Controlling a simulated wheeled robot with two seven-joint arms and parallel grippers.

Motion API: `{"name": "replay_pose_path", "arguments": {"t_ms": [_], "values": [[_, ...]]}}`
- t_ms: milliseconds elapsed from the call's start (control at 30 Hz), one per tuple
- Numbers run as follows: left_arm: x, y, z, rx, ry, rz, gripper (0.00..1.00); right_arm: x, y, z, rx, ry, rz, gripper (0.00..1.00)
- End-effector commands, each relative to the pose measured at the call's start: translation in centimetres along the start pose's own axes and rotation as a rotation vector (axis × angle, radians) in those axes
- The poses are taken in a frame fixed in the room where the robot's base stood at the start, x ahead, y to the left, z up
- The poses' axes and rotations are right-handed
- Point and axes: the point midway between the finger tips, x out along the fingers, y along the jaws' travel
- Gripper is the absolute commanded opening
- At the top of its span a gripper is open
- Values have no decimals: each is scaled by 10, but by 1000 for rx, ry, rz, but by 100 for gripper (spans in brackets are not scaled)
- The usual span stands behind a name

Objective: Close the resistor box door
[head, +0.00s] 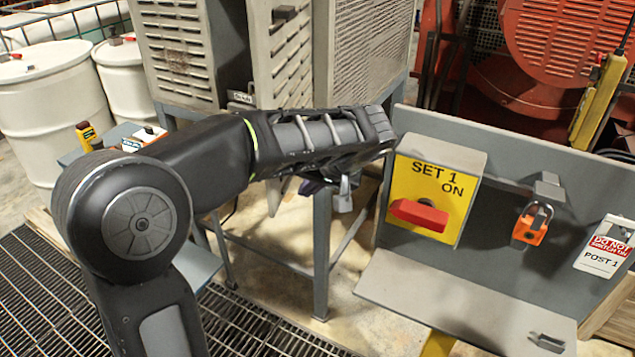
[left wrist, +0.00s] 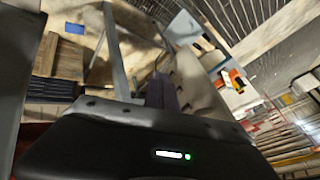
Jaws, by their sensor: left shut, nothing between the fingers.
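The resistor box (head: 365,50) is a grey louvred cabinet on a metal stand at the top middle of the head view. Its door seems to be the louvred panel (head: 285,65) with a small dark handle (head: 285,13). It stands open, with a dark gap to its left. My left arm crosses in front of the box's lower part and hides some of the door's bottom edge. My left gripper (head: 342,192) hangs below the wrist, beside the stand, shut and empty. Its closed fingers (left wrist: 160,92) show in the left wrist view. My right gripper is not in view.
A grey panel (head: 500,240) at the right carries a yellow SET 1 switch (head: 425,190) with a red handle, an orange padlock (head: 530,225) and a DO NOT SWITCH ON tag (head: 605,245). A shelf (head: 465,295) juts out below. White drums (head: 50,110) stand at the left.

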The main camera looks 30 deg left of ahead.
Motion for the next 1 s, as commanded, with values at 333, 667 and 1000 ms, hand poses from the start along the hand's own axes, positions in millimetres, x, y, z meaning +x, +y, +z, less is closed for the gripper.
{"name": "replay_pose_path", "arguments": {"t_ms": [333, 667, 1000], "values": [[29, -33, 0, -2, -1, 0, 0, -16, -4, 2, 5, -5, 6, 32], [32, -36, 0, -1, -1, 0, 0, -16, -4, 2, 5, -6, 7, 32], [33, -36, 2, 18, 9, 11, 0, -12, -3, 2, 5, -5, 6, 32]]}}
